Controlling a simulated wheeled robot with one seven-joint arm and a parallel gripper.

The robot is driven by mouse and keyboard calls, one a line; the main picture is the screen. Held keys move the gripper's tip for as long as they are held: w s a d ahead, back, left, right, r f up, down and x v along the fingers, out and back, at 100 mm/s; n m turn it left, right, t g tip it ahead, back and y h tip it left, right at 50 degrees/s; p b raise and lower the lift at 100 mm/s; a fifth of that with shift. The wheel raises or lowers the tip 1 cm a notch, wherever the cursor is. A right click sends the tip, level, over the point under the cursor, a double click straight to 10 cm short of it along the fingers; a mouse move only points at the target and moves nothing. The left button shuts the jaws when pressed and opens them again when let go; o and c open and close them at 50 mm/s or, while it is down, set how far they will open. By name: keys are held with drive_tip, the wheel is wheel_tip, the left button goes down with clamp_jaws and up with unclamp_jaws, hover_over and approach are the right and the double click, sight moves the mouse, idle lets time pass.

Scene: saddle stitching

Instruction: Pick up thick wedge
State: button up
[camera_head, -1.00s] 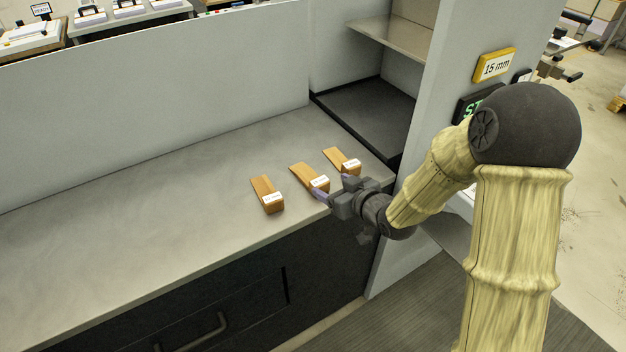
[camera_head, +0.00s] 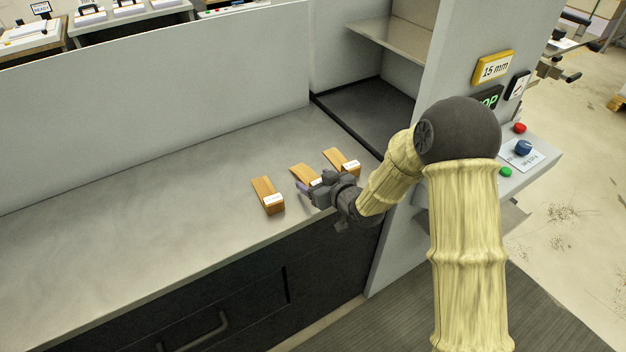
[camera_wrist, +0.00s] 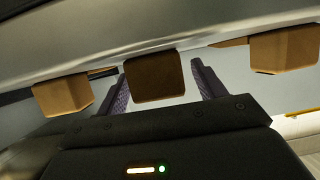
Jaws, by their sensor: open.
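Three orange-brown wedges with white labels lie in a row on the counter: a left wedge (camera_head: 267,194), a middle wedge (camera_head: 302,173) and a right wedge (camera_head: 341,159). The labels are too small to read, so I cannot tell which is the thick one. My gripper (camera_head: 311,181) is open at the front end of the middle wedge and partly hides it. In the wrist view, the block end of one wedge (camera_wrist: 153,77) shows between my two purple fingers (camera_wrist: 164,87), with other wedges (camera_wrist: 63,95) (camera_wrist: 284,50) outside them. Contact cannot be told.
The grey counter (camera_head: 150,215) is clear to the left of the wedges. A grey side panel (camera_head: 440,80) with a 15 mm sign (camera_head: 493,67) stands to the right, and a dark tray-like recess (camera_head: 365,115) lies behind. A low wall runs along the counter's back.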

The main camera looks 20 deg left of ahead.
drive_tip(key=shift+w+a+f, duration=0.25)
drive_tip(key=shift+w+a, duration=0.1)
drive_tip(key=shift+a, duration=0.05)
drive_tip(key=shift+c, duration=0.2)
drive_tip(key=c, duration=1.1)
